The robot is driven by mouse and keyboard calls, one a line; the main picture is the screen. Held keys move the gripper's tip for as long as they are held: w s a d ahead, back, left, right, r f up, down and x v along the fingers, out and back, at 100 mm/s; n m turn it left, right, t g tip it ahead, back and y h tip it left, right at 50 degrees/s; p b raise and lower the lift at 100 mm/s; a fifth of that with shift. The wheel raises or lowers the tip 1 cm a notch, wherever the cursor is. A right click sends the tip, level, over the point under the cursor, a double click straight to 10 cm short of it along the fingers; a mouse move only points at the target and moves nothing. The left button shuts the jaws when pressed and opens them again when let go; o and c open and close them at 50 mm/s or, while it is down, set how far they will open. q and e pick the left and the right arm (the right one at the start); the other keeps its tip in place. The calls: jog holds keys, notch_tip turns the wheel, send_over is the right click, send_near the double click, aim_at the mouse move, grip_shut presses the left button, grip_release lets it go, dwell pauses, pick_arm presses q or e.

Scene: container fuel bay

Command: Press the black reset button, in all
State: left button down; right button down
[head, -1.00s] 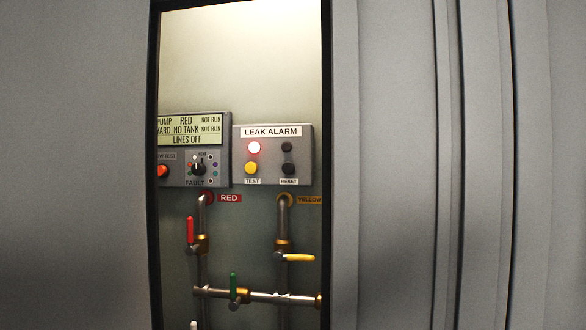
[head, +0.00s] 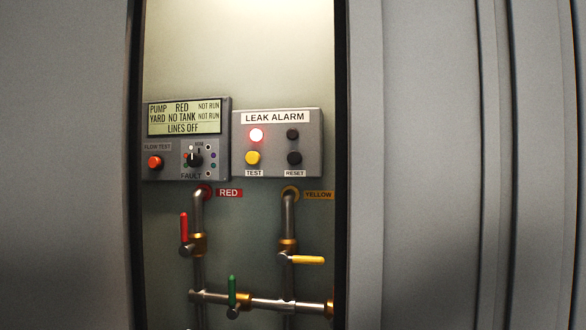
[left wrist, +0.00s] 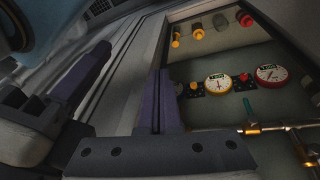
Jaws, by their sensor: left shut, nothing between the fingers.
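The black reset button (head: 294,158) sits at the lower right of the grey leak alarm panel (head: 273,146), above a RESET label. A dark round lamp or button (head: 292,134) is above the reset button. My left gripper (left wrist: 160,76) is shut and empty in the left wrist view, apart from the panel fittings there. Another purple-fingered gripper, seemingly my right (left wrist: 98,52), is at the left of that view; its jaw gap is unclear. Neither gripper shows in the head view.
The panel is inside a narrow opening with a dark frame (head: 341,200) between grey walls. A display box (head: 218,140) is beside it. Pipes with red (head: 184,228), yellow (head: 308,260) and green (head: 232,290) handles are below. The left wrist view shows gauges (left wrist: 218,84).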

pick_arm(q)
jog(key=w+d+r+n+t+h, duration=0.2)
jog(key=w+d+r+n+t, duration=0.15)
jog(key=w+r+t, duration=0.45)
jog(key=w+d+r+n+t+h, duration=0.25)
jog(key=w+d+r, duration=0.25)
jog(key=w+r, duration=0.6)
jog(key=a+r+n+t+y, duration=0.3)
jog(key=r+n+t, duration=0.3)
jog(key=r, duration=0.7)
jog(key=a+r+n+t+y+p, duration=0.1)
jog(key=a+r+n+t+y, duration=0.3)
jog(key=r+t, duration=0.4)
notch_tip(320, 180, up, 5)
jog(key=shift+w+f+n+t, duration=0.15)
jog(key=shift+w+n+t, duration=0.2)
jog(key=shift+n, duration=0.55)
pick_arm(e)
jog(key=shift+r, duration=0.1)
